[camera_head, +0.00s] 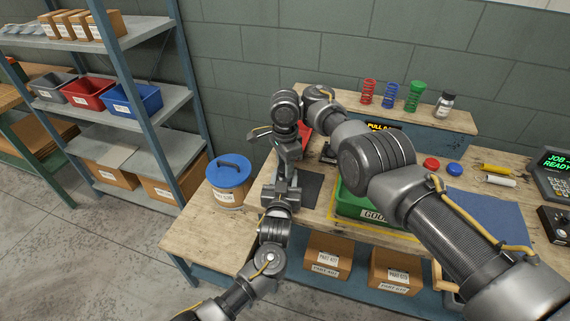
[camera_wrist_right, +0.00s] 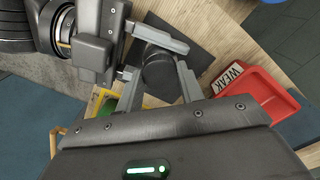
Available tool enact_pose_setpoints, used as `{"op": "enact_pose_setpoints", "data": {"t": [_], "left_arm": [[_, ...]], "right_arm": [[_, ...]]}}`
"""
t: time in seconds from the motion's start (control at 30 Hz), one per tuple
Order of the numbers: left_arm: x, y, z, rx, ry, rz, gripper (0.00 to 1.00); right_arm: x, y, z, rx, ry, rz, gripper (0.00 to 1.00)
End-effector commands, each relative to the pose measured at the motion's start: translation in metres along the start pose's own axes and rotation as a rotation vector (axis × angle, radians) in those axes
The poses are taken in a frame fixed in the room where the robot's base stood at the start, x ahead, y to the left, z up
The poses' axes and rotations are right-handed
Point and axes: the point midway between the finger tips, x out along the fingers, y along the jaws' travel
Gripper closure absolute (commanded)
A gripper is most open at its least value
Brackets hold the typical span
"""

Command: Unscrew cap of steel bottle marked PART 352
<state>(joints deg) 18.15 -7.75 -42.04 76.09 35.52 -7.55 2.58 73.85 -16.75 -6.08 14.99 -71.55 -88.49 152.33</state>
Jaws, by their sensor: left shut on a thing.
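A round black cap (camera_wrist_right: 158,70) shows from above in the right wrist view. The steel bottle under it is hidden there, and I cannot read a PART 352 mark. My left gripper (camera_head: 280,190) is low over the bench's left part; in the right wrist view its grey fingers (camera_wrist_right: 160,38) reach in beside the cap and are shut on what I take to be the bottle. My right gripper (camera_wrist_right: 160,80) points down, its fingers apart on either side of the cap. In the head view the right wrist is above the left gripper, and its fingertips are hard to make out.
A dark mat (camera_head: 312,184) lies under the work spot. A green GOOD bin (camera_head: 350,207) is to its right, and a red WEAK bin (camera_wrist_right: 255,98) is close by. A blue-lidded tub (camera_head: 228,196) stands left. Springs and a small black-capped bottle (camera_head: 445,104) stand on the rear ledge.

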Motion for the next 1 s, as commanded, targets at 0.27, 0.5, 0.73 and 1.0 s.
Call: {"op": "enact_pose_setpoints", "data": {"t": [0.27, 0.5, 0.73, 1.0], "left_arm": [[-0.0011, 0.0001, 0.0042, 0.002, -0.009, 0.001, 1.00], [-0.0011, 0.0001, 0.0043, 0.002, -0.009, 0.001, 1.00], [-0.0011, 0.0001, 0.0044, 0.003, -0.009, 0.001, 1.00], [-0.0011, 0.0000, 0.0045, 0.003, -0.009, 0.001, 1.00]], "right_arm": [[-0.0001, -0.0001, 0.0000, -0.164, 0.001, 0.000, 0.90], [-0.0004, -0.0001, 0.0001, -0.774, 0.001, 0.002, 0.90], [-0.0005, 0.0000, 0.0004, -1.374, 0.000, 0.004, 0.90], [-0.0011, -0.0002, 0.0010, -2.077, 0.000, 0.003, 0.90]]}}
